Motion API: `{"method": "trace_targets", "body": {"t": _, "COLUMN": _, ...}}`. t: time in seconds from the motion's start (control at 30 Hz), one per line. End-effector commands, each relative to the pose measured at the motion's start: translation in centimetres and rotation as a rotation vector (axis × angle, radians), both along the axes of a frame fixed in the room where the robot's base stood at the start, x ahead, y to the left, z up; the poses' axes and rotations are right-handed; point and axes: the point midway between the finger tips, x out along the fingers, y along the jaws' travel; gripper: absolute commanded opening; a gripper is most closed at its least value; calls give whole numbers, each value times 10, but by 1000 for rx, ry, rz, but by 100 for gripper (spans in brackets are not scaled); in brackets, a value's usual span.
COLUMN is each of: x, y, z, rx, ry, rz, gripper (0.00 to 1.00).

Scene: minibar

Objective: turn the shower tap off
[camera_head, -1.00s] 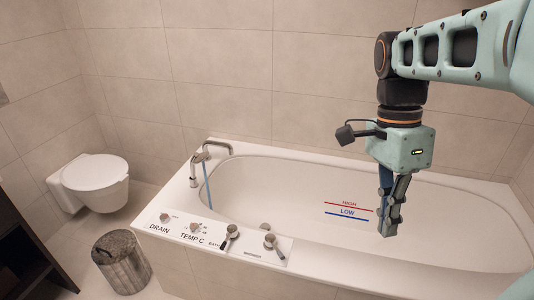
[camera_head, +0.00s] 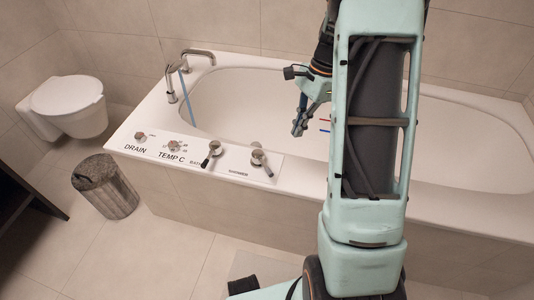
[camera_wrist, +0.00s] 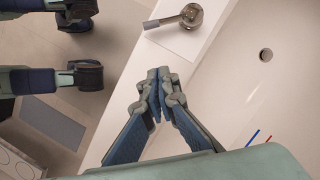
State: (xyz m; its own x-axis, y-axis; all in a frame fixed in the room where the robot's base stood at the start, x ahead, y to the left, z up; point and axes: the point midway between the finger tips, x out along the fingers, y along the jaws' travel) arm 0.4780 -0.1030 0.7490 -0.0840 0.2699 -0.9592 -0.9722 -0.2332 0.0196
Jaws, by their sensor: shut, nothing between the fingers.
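The shower tap (camera_head: 258,157) is a metal knob with a dark-tipped lever, the rightmost control on the bathtub's white front panel. Its lever points toward the tub's front edge, slightly right. A tap with its lever pointing left (camera_wrist: 190,14) shows at the top of the wrist view and looks like the same one. My gripper (camera_head: 298,131) is shut and empty, above the tub's near side, to the right of the tap and apart from it. In the wrist view my gripper's fingertips (camera_wrist: 158,73) point toward the tap, over the white rim.
The bath tap (camera_head: 211,151) stands just left of the shower tap, with temperature (camera_head: 174,146) and drain (camera_head: 139,136) knobs further left. A spout (camera_head: 197,55) and hand shower (camera_head: 170,85) stand at the tub's left end. A bin (camera_head: 104,186) and toilet (camera_head: 66,105) are at left.

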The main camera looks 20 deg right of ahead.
Motion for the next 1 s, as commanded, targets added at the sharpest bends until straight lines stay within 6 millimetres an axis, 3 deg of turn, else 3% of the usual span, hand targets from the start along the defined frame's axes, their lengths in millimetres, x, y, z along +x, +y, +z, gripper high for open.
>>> {"method": "trace_targets", "body": {"t": 0.27, "x": 4, "y": 4, "z": -31, "rx": 21, "ry": -13, "rz": 0, "gripper": 0}}
{"method": "trace_targets", "body": {"t": 0.67, "x": -2, "y": 28, "z": -111, "rx": 19, "ry": -11, "rz": -1, "gripper": 0}}
{"method": "trace_targets", "body": {"t": 0.8, "x": -6, "y": 49, "z": -113, "rx": 18, "ry": -17, "rz": 2, "gripper": 0}}
{"method": "trace_targets", "body": {"t": 1.0, "x": -10, "y": 64, "z": -115, "rx": 18, "ry": -15, "rz": -1, "gripper": 0}}
